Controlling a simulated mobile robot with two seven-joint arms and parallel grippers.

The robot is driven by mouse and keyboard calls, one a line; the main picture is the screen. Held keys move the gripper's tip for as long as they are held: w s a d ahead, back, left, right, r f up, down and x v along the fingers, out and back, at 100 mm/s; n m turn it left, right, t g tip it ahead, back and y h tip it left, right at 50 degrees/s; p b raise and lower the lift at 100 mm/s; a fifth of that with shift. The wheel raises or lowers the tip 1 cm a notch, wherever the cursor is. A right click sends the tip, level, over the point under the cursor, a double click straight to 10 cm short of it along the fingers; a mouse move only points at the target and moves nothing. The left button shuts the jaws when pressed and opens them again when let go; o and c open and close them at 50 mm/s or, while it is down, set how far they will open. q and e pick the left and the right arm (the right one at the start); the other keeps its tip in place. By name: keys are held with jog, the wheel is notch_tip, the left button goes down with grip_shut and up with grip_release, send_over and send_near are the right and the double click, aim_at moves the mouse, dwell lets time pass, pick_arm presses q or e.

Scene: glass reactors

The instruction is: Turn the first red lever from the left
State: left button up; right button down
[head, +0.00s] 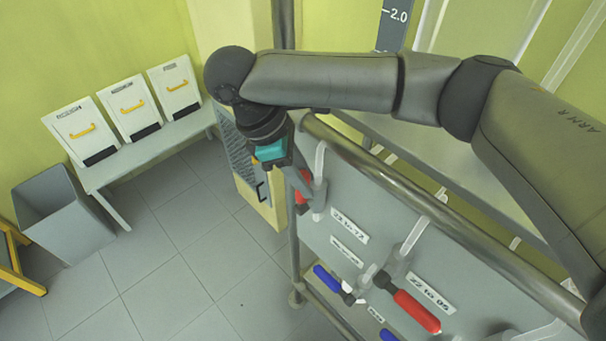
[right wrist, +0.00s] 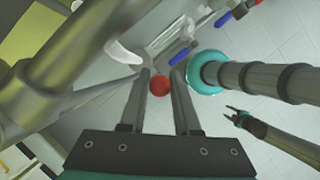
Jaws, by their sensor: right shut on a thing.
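The first red lever from the left (head: 302,188) is on the left end of the grey panel in the head view, partly hidden by my right gripper (head: 304,186). In the right wrist view the round red end of the lever (right wrist: 160,86) shows between the two fingers of my right gripper (right wrist: 162,72), which is shut on it. A second red lever (head: 417,311) lies further right on the panel, slanting down to the right. My left gripper (right wrist: 229,113) shows small in the right wrist view, its fingers apart and empty; it is not in the head view.
A blue lever (head: 327,279) and another blue lever (head: 388,335) sit low on the panel. A metal rail (head: 430,205) runs along its top. A grey bin (head: 65,220) and a bench (head: 150,150) with three white boxes stand at the left. The tiled floor between is clear.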

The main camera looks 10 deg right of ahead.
dwell(0.7)
pick_arm(q)
jog(key=shift+r+p, duration=2.85)
jog(key=shift+r, duration=0.05)
pick_arm(e)
jog(key=shift+s+d+f+m+t+y, duration=0.2)
jog(key=shift+s+d+f+t+y, duration=0.15)
jog(key=shift+s+d+t+y, duration=0.35)
jog(key=shift+s+d+f+m+t+y, duration=0.2)
jog(key=shift+s+d+f+t+y, duration=0.15)
jog(key=shift+s+t+y, duration=0.6)
jog(key=shift+s+d+f+m+t+y, duration=0.25)
jog(key=shift+s+d+t+y, duration=0.3)
jog(key=shift+t, duration=0.6)
pick_arm(q)
jog(key=shift+c, duration=0.2)
